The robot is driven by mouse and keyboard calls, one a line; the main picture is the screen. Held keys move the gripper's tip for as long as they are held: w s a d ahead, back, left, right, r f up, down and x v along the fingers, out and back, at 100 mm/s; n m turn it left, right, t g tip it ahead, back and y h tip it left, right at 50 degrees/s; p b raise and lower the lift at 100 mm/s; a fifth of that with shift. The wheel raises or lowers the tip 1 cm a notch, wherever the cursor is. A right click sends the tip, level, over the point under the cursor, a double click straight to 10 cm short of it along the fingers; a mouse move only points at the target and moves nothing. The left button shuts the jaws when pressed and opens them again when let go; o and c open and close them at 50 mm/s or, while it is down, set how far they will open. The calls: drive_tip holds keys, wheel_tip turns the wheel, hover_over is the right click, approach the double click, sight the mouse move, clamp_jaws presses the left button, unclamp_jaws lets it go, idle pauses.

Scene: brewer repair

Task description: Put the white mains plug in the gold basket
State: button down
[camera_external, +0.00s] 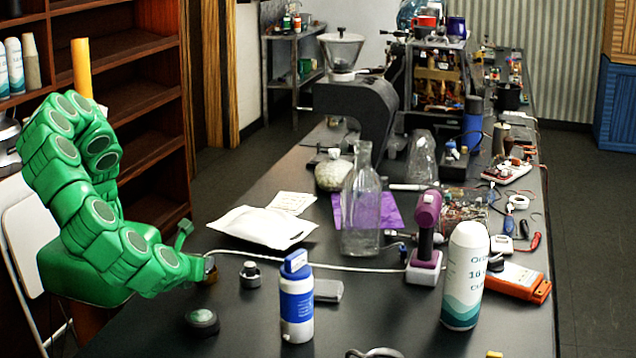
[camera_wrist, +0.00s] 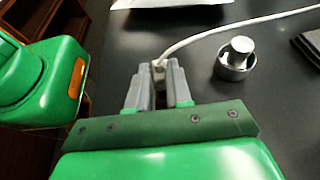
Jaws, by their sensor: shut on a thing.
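My gripper (camera_external: 203,268) is low over the left edge of the black bench. In the wrist view its grey fingers (camera_wrist: 158,82) are close together, shut on the end of a white cable. The white mains plug (camera_wrist: 158,66) at that end is mostly hidden between the fingers. In the external view a small gold-brown thing (camera_external: 211,275) shows right at the fingertips. It may be the gold basket, but I cannot tell, nor whether the plug is inside or above it.
A small metal tamper-like piece (camera_external: 250,274) stands just right of my gripper, also in the wrist view (camera_wrist: 236,58). A blue-and-white bottle (camera_external: 296,305), a dark round puck (camera_external: 202,320) and a white pouch (camera_external: 262,228) are near. The white cable (camera_external: 330,268) runs right across the bench.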

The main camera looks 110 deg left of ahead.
sight(203, 283)
drive_tip(key=shift+f, duration=0.2)
drive_tip(key=c, duration=1)
unclamp_jaws()
drive_tip(key=shift+o, duration=0.2)
wheel_tip(203, 283, up, 7)
